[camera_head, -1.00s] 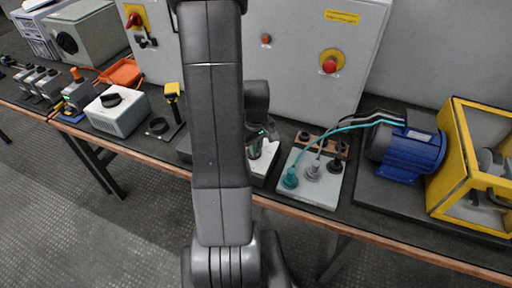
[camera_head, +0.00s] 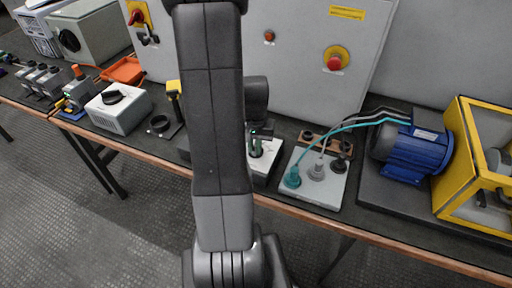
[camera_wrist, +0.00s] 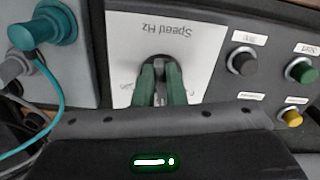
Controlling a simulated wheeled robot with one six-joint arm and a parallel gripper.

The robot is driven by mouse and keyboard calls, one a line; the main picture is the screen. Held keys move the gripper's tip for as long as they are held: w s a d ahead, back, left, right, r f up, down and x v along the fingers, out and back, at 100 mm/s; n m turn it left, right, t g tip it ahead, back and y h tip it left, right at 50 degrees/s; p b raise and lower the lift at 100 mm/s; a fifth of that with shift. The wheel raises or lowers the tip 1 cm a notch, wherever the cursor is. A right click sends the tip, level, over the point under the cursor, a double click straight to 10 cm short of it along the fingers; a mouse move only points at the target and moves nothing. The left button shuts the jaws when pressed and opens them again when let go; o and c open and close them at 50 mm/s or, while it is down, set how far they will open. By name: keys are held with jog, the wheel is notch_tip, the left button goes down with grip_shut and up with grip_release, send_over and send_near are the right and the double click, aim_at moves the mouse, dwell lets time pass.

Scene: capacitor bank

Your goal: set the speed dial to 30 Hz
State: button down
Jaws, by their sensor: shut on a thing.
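The speed dial (camera_wrist: 160,62) is a dark round knob on a pale plate marked "Speed Hz" (camera_wrist: 125,40), which reads upside down in the wrist view. My gripper (camera_wrist: 160,84) has green fingers on either side of the knob and is shut on it. The fingers hide much of the knob, so its pointer setting cannot be read. In the head view my gripper (camera_head: 257,146) reaches down to a pale control box (camera_head: 262,168) on the bench, partly behind my arm.
Beside the dial plate are a black knob (camera_wrist: 242,61), a green button (camera_wrist: 301,70) and a yellow button (camera_wrist: 291,117). A terminal box (camera_head: 318,192) with a teal plug (camera_head: 292,177) and cables stands right of the control box. A blue motor (camera_head: 416,152) is further right.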

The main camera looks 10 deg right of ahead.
jog(key=shift+w+a+m+b, duration=0.1)
jog(key=shift+m+b, duration=0.05)
jog(key=shift+m, duration=1)
jog(key=shift+w+a+m+b, duration=0.1)
jog(key=shift+m+b, duration=0.05)
jog(key=shift+m, duration=1)
jog(key=c, duration=1.5)
grip_release()
jog(key=shift+r, duration=0.15)
notch_tip(320, 180, up, 14)
jog(key=shift+f+p, duration=0.2)
jog(key=shift+p, duration=0.35)
notch_tip(320, 180, down, 14)
jog(key=shift+r+b, duration=0.1)
jog(key=shift+b, duration=0.45)
